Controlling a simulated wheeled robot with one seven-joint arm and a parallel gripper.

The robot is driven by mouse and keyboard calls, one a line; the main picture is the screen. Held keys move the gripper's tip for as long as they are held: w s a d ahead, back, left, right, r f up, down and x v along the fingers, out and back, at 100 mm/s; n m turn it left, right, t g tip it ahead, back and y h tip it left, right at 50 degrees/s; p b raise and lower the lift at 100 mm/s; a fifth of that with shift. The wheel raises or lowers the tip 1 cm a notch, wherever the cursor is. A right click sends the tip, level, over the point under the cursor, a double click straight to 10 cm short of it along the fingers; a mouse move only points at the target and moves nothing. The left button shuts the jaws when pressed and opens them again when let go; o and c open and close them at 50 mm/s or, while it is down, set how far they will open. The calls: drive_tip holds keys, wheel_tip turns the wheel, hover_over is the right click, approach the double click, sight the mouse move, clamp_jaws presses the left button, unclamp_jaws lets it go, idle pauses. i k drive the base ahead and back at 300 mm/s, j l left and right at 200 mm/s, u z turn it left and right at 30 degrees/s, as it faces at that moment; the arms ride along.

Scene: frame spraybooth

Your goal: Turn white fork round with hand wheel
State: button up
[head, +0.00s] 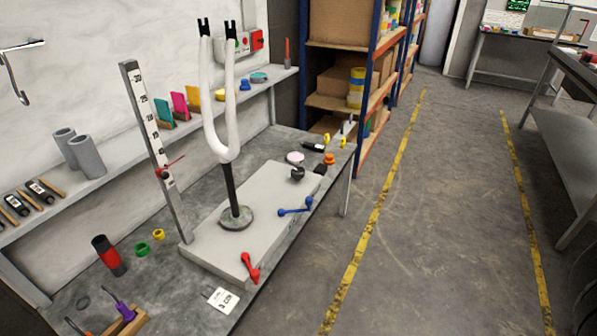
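The white fork (232,100) stands upright, prongs up with black tips, on a dark post (230,187). The post rises from a round, worn grey-green disc (236,218) on a pale grey block (205,249) on the bench. A small black knob-like part (297,174) sits at the block's far right end; I cannot tell whether it or the disc is the hand wheel. A blue lever (295,207) and a red lever (250,268) are on the block's right side. My gripper is not in view.
A numbered upright scale (149,140) with a red pointer stands close left of the fork. A black-and-red cylinder (109,255) and small rings are at the bench's near left. Shelving (372,75) stands behind. The floor (440,210) right of the bench is clear.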

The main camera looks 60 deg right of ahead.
sight(297, 173)
drive_tip(key=i+l, duration=0.5)
drive_tip(key=l, duration=0.15)
drive_tip(key=i+l, duration=0.5)
drive_tip(key=l, duration=0.1)
